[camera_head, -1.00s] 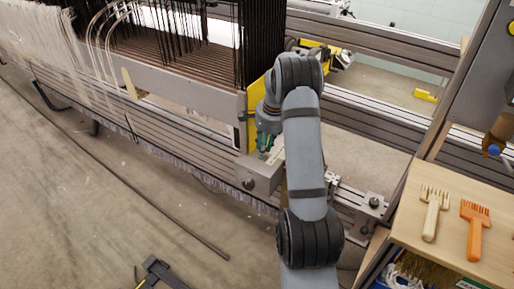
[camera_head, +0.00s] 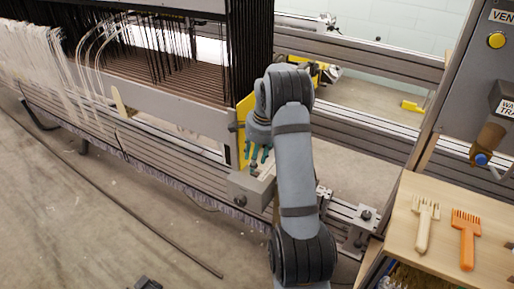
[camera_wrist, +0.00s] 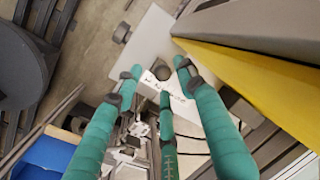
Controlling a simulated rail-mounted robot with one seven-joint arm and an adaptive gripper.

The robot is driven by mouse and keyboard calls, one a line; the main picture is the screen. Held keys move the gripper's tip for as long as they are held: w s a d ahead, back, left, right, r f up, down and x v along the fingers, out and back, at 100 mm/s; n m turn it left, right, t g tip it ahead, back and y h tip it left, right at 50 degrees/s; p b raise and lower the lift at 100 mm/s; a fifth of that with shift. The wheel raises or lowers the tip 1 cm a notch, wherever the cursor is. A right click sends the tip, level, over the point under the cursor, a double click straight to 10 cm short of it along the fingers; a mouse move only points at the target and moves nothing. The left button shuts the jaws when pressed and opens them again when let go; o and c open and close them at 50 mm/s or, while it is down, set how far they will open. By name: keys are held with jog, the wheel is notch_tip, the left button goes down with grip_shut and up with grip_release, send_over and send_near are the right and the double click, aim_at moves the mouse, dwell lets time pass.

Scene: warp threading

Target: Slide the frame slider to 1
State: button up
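The likely frame slider is a grey metal block (camera_head: 248,186) at the lower end of the loom frame, beside its yellow end plate (camera_head: 240,130). In the wrist view its pale top (camera_wrist: 150,45) bears small dark markings, too small to read, and a round dark knob (camera_wrist: 162,72). My gripper (camera_head: 259,155) has teal fingers, points down and hovers over the block. In the wrist view my gripper (camera_wrist: 157,75) has its fingers spread, with the knob between the tips. I cannot tell whether any finger touches it.
The yellow plate (camera_wrist: 250,80) runs close along the right of my fingers in the wrist view. Metal rails (camera_head: 350,218) lie to the right of the block. A wooden shelf with a pale comb (camera_head: 426,222) and an orange comb (camera_head: 466,240) stands further right.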

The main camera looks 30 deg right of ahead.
notch_tip(320, 180, up, 9)
jog(key=s, duration=0.1)
jog(key=shift+s+d, duration=0.25)
jog(key=shift+s, duration=0.1)
jog(key=shift+f, duration=0.1)
